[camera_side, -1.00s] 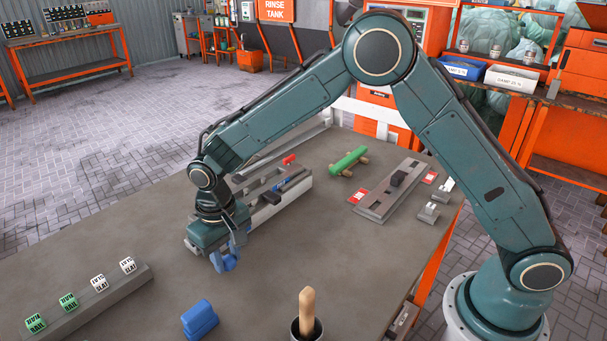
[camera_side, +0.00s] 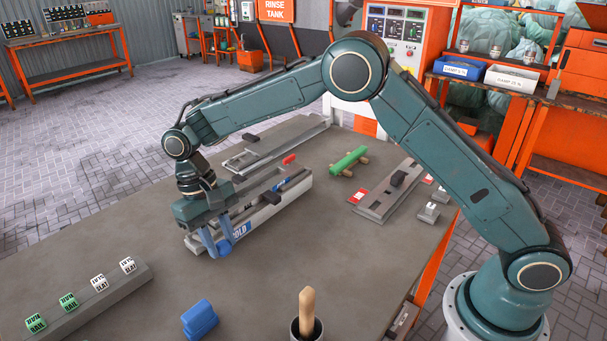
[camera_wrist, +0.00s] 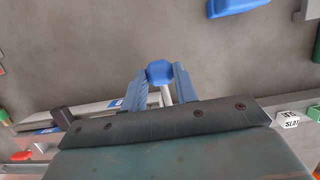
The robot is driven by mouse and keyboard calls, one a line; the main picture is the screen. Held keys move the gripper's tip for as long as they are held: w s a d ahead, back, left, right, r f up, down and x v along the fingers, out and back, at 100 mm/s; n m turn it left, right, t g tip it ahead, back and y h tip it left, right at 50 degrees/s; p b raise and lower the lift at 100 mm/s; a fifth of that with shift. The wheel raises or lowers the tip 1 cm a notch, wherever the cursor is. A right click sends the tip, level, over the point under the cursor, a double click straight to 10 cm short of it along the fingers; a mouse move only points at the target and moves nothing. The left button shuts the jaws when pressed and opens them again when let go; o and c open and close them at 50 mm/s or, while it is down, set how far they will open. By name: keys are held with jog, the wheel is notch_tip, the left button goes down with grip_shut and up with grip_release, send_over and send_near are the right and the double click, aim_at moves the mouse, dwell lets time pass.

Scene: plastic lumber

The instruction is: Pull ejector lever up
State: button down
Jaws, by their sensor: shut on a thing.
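The ejector lever ends in a blue knob (camera_side: 225,247) at the near left end of a long grey mold (camera_side: 292,205), beside its blue-and-white "COLD" label (camera_side: 240,229). My gripper (camera_side: 218,246) reaches down to it with its blue fingers and is shut on the knob. The wrist view shows my gripper (camera_wrist: 160,76) with one finger on each side of the blue knob (camera_wrist: 159,71). A pale grey shaft (camera_wrist: 166,95) runs from the knob toward my gripper's body. My gripper's body hides part of the lever and mold.
A second grey mold (camera_side: 275,145) lies behind. A green log-like piece (camera_side: 348,160) and a grey fixture (camera_side: 385,199) lie to the right. A blue block (camera_side: 199,319), a cup with a wooden handle (camera_side: 307,312) and a rack of labelled cubes (camera_side: 90,306) stand in front. The table between is bare.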

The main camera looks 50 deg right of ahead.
jog(key=shift+w+r, duration=1.6)
jog(key=shift+r, duration=0.05)
jog(key=shift+d, duration=0.1)
jog(key=c, duration=1.1)
grip_release()
jog(key=shift+s, duration=0.1)
jog(key=shift+s+f, duration=0.1)
